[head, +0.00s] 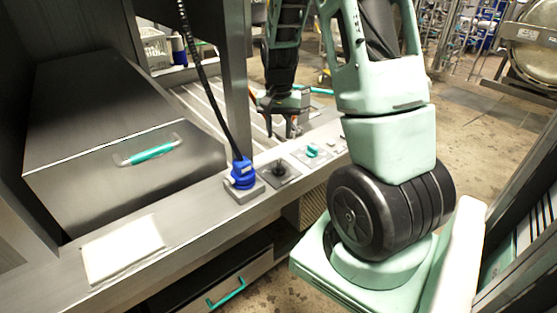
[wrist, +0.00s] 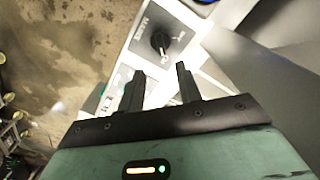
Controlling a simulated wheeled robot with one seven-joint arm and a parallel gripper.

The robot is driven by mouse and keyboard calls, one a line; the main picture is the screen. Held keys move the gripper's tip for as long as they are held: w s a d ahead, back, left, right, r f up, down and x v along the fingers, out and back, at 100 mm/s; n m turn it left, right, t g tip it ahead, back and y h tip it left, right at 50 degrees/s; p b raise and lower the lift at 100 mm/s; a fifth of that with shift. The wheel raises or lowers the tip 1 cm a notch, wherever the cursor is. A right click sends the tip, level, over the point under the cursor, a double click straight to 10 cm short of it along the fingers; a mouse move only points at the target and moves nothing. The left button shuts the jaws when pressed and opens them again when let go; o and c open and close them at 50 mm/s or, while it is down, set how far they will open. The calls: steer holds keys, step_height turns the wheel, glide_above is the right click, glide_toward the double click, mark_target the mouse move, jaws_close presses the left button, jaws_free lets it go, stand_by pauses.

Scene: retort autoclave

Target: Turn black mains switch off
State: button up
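My gripper (head: 281,130) hangs above and behind the switch in the head view, fingers pointing down. In the wrist view my gripper (wrist: 160,70) has its two dark fingers apart with nothing between them. The knob lines up roughly with the gap, and the fingers do not touch it.
A blue plug (head: 242,173) with a black cable stands just left of the switch. A teal knob (head: 312,150) sits to its right. A steel lid with a teal handle (head: 152,153) and a white pad (head: 122,248) are further left.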

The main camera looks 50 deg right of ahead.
mark_target(279, 164)
step_height(279, 164, down, 11)
steer(key=shift+f, duration=0.1)
steer(key=shift+c, duration=0.3)
jaws_close()
